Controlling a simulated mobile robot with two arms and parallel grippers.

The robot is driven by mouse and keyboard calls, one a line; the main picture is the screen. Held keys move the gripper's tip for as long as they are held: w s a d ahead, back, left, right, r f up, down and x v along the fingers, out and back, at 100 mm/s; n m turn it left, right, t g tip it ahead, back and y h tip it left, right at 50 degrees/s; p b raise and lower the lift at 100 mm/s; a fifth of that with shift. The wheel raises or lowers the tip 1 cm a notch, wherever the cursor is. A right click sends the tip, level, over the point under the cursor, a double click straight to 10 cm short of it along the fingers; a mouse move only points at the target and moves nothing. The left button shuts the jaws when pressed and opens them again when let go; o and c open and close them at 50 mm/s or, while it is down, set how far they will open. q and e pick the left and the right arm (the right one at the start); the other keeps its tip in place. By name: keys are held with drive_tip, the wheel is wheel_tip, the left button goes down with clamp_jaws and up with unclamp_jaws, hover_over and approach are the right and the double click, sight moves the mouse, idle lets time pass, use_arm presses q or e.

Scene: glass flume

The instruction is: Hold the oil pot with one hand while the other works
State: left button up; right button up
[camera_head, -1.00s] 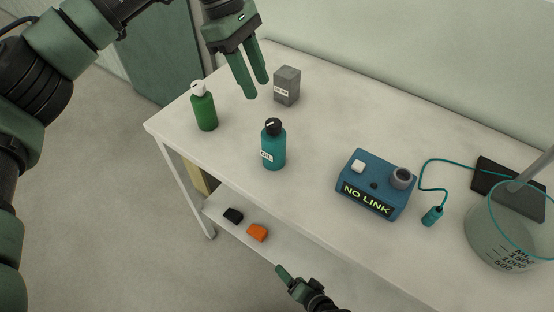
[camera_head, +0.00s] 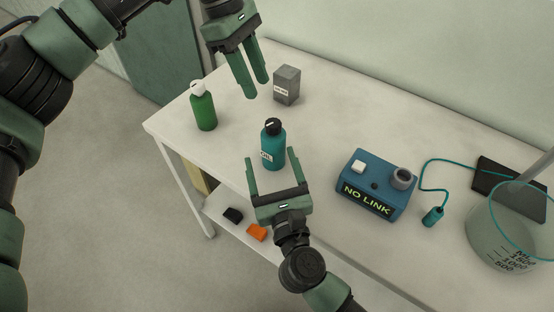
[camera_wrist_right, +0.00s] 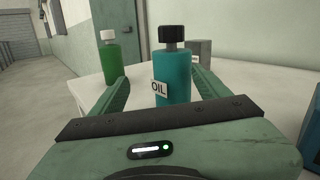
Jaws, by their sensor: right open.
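The oil pot is a teal bottle (camera_head: 273,147) with a black cap and an OIL label, upright on the table. In the right wrist view the oil pot (camera_wrist_right: 172,75) stands straight ahead, between the lines of the fingers. My right gripper (camera_head: 277,160) is open, its fingers pointing at the pot from the near side; the left finger tip is beside the pot's lower part. I cannot tell whether either finger touches it. My left gripper (camera_head: 259,92) is above the back of the table, fingers pointing down and apart, with nothing between them.
A green bottle (camera_head: 204,110) with a white cap stands left of the pot; a grey box (camera_head: 287,85) is behind. A blue NO LINK device (camera_head: 376,184), teal probe (camera_head: 432,216) and glass beaker (camera_head: 505,235) are to the right. Black (camera_head: 233,215) and orange (camera_head: 257,232) blocks lie on the lower shelf.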

sight(273, 122)
drive_tip(key=shift+w+d+f+m+h, duration=0.25)
drive_tip(key=shift+w+f+m+h, duration=0.1)
drive_tip(key=shift+w+m, duration=0.1)
drive_tip(key=shift+w+d+f+m+h, duration=0.25)
drive_tip(key=shift+w+m+h, duration=0.1)
drive_tip(key=shift+w+m, duration=0.1)
drive_tip(key=w, duration=0.5)
drive_tip(key=w+a, duration=0.1)
drive_tip(key=w, duration=0.1)
drive_tip(key=shift+w+f, duration=0.1)
drive_tip(key=shift+w, duration=0.2)
use_arm(q)
drive_tip(key=shift+s, duration=0.1)
